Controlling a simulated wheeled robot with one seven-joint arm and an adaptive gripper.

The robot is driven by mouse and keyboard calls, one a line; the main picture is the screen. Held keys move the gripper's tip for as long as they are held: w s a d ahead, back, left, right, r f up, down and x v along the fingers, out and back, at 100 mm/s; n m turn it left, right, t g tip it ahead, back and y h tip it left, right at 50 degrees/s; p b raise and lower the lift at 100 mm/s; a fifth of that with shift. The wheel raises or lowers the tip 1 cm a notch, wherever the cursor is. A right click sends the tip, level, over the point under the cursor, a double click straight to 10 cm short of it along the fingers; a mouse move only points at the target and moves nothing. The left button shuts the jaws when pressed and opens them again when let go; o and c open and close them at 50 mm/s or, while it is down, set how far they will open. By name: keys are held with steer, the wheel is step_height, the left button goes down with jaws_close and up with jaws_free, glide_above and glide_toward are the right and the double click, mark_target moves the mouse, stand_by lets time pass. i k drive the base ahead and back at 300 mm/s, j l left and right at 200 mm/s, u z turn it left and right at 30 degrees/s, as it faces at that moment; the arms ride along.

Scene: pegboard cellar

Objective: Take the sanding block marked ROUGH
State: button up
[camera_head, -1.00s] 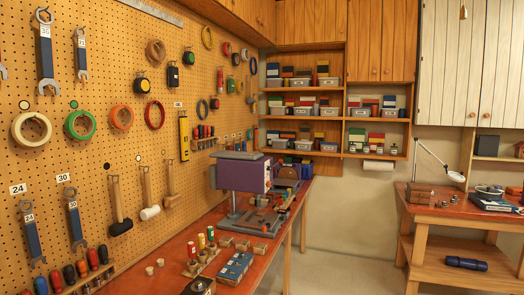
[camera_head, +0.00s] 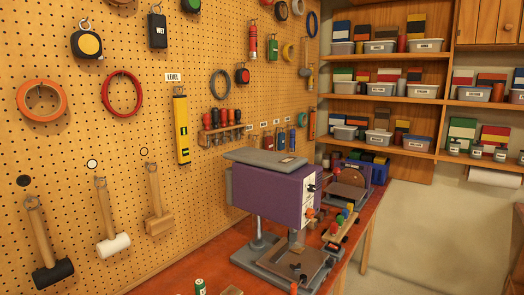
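I cannot make out a sanding block marked ROUGH in this view. A small tan block (camera_head: 232,291) shows at the bottom edge on the red bench top (camera_head: 197,262), mostly cut off, with no readable marking. A green cylinder (camera_head: 200,286) stands left of it. My gripper is not in view.
A purple drill press (camera_head: 268,192) with a grey base stands on the bench. Behind it are a disc machine (camera_head: 348,190) and a rack of coloured-handled tools (camera_head: 342,225). Mallets (camera_head: 113,243) hang on the pegboard (camera_head: 205,60). Shelves (camera_head: 384,97) hold labelled bins. Floor shows right of the bench.

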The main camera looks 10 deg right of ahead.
mark_target(269, 143)
steer(key=i+l+u, duration=0.4)
steer(key=l+u, duration=0.15)
steer(key=u, duration=0.15)
steer(key=i+l+u, duration=0.1)
steer(key=l+u, duration=0.2)
steer(key=u, duration=0.15)
steer(key=l+u, duration=0.6)
steer(key=u, duration=0.25)
steer(key=l+u, duration=0.1)
steer(key=l, duration=0.35)
steer(key=k+l, duration=0.15)
steer(key=l, duration=0.3)
steer(key=l+u, duration=0.15)
steer(key=l, duration=0.35)
steer(key=k+l, duration=0.15)
steer(key=l, duration=0.25)
steer(key=k+l+u, duration=0.15)
steer(key=l, duration=0.3)
steer(key=k+l, duration=0.1)
steer(key=l, duration=0.35)
steer(key=u, duration=0.05)
